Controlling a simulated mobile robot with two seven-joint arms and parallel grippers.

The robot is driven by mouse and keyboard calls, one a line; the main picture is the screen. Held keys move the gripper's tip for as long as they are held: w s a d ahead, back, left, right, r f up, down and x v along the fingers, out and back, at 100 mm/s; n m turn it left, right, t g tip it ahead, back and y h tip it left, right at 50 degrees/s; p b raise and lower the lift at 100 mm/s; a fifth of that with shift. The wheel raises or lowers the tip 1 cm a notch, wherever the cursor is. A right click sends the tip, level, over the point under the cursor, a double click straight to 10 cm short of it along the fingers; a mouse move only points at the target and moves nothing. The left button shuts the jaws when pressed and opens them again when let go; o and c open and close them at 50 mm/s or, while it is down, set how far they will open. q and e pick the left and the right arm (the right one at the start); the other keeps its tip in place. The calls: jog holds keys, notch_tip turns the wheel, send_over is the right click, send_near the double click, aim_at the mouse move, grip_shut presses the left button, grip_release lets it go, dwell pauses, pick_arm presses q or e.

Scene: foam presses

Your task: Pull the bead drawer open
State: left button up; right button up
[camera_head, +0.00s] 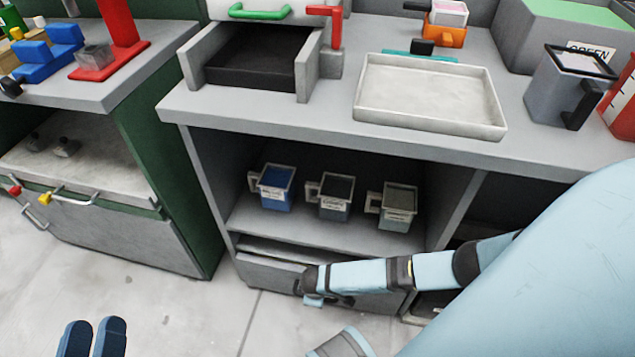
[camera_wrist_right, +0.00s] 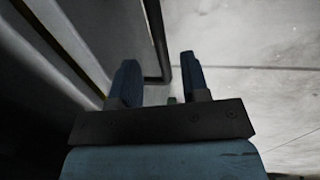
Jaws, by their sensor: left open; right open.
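The grey drawer (camera_head: 262,270) sits below the open shelf of the middle counter. Its front is partly hidden by my right arm, so I cannot tell whether it stands slightly out. My right gripper (camera_head: 313,290) is at the drawer's front. In the right wrist view my right gripper (camera_wrist_right: 160,72) is open, and a dark bar handle (camera_wrist_right: 157,38) runs between its two blue fingers, with no clear contact. My left gripper (camera_head: 91,338) is open and empty, low at the left over the floor, away from the drawer.
A blue mug (camera_head: 276,190), a dark mug (camera_head: 335,198) and a grey-green mug (camera_head: 398,207) stand on the shelf (camera_head: 320,235) above the drawer. A white tray (camera_head: 430,97) lies on the counter. The floor (camera_head: 180,320) before the drawer is clear.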

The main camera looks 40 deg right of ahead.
pick_arm(q)
jog(key=shift+d+f+g+b, duration=0.15)
jog(key=shift+f+g+b, duration=0.7)
jog(key=shift+f, duration=1.1)
pick_arm(e)
jog(key=shift+w+d+f, duration=0.1)
jog(key=shift+f, duration=0.65)
jog(key=shift+w+d+f, duration=0.15)
jog(key=shift+f, duration=0.65)
jog(key=shift+w+d+f, duration=0.1)
jog(key=shift+f, duration=0.65)
grip_shut()
